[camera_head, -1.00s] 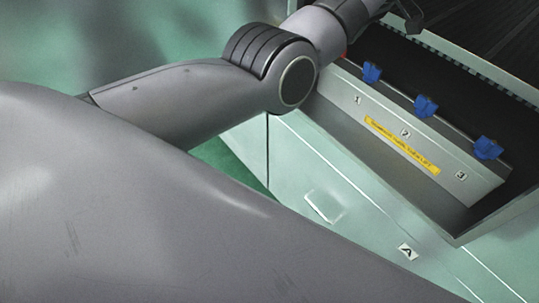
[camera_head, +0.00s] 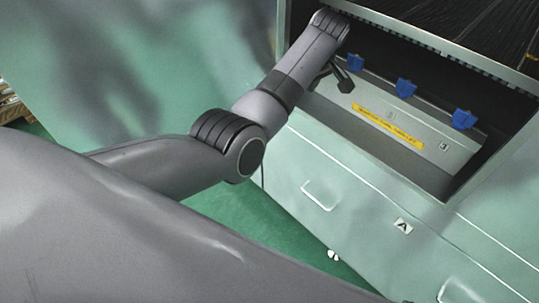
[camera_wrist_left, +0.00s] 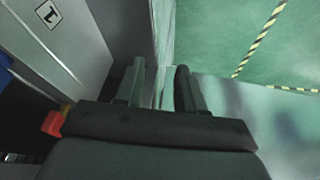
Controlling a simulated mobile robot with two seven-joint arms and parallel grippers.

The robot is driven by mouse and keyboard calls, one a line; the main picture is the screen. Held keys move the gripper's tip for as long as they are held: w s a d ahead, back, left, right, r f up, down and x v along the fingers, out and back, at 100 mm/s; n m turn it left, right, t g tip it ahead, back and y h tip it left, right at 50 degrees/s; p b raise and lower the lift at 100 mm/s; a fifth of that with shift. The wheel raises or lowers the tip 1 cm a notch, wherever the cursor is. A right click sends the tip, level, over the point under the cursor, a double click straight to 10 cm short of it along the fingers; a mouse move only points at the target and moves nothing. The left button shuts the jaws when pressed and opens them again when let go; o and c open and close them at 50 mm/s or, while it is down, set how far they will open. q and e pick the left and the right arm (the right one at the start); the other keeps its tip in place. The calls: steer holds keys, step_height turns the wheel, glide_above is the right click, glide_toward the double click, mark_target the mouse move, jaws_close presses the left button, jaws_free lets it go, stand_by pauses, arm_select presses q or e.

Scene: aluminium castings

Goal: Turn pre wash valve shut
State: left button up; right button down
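A grey panel in a dark recess carries three blue valve handles: the left one (camera_head: 356,62), the middle one (camera_head: 405,87) and the right one (camera_head: 463,118). Which is the pre wash valve I cannot tell. My left gripper (camera_head: 340,80) is beside the left handle, at the panel's left end, apparently not holding it. In the left wrist view the gripper's fingers (camera_wrist_left: 160,88) are apart with nothing between them. A red part (camera_wrist_left: 53,122) and a blue edge (camera_wrist_left: 5,72) show at left there, near a label 1 (camera_wrist_left: 47,13). My right gripper is out of view.
A yellow label strip (camera_head: 388,126) is on the panel. The pale green cabinet front (camera_head: 350,205) below has a handle (camera_head: 320,195) and a label A (camera_head: 403,226). The recess frame (camera_head: 440,40) borders the opening. Green floor (camera_head: 270,215) lies clear left of the cabinet.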

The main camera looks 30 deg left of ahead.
arm_select(q)
steer(key=s+a+f+m+t, duration=0.1)
steer(key=s+f, duration=0.3)
steer(key=f, duration=0.5)
steer(key=s+a+f+m+t+h, duration=0.1)
steer(key=s+a+f+m+t, duration=0.1)
steer(key=f, duration=0.7)
steer(key=shift+s+a+f+m, duration=0.15)
steer(key=shift+s+a+m, duration=0.55)
steer(key=shift+s+m, duration=0.3)
steer(key=shift+s, duration=0.1)
